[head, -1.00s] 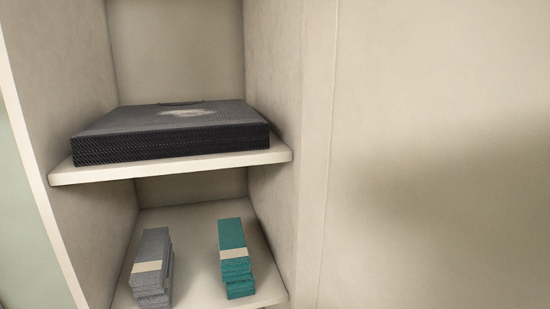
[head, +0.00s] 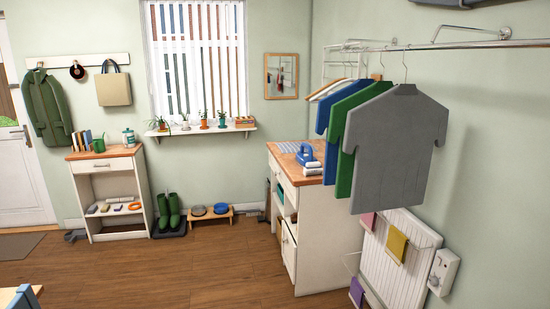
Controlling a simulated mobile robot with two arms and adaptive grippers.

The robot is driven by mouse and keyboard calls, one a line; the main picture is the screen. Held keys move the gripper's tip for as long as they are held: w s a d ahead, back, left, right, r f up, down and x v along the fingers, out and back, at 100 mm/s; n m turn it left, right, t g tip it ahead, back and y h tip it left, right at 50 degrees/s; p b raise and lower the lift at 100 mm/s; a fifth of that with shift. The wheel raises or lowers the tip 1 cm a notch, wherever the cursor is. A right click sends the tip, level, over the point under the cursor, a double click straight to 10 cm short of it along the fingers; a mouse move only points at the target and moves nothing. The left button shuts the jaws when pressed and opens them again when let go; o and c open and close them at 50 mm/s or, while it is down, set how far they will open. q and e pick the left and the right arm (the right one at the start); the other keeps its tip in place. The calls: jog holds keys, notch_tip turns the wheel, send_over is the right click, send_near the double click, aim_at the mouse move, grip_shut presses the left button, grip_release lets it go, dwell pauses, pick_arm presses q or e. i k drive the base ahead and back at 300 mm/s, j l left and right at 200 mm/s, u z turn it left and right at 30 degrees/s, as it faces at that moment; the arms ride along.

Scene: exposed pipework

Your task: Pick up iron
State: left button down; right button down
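A blue and white iron (head: 306,154) sits on the wooden top of a white cabinet (head: 318,249) against the right wall. It is small at this distance, next to a striped cloth or mat (head: 291,147). A small white and dark item (head: 312,168) lies just in front of it. Hanging shirts are close to its right side. Neither of my grippers is in the head view.
Grey, green and blue shirts (head: 392,150) hang from a rail on the right. A radiator (head: 385,270) is below them. Green boots (head: 169,211) and a pet-bowl stand (head: 211,214) are by the back wall. The wooden floor (head: 200,270) in the middle is clear.

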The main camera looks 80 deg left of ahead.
aim_at(301, 157)
jog(key=l+u, duration=0.15)
jog(key=u, duration=2.35)
jog(key=i+j+z, duration=0.2)
jog(key=i, duration=0.3)
jog(key=j, duration=0.1)
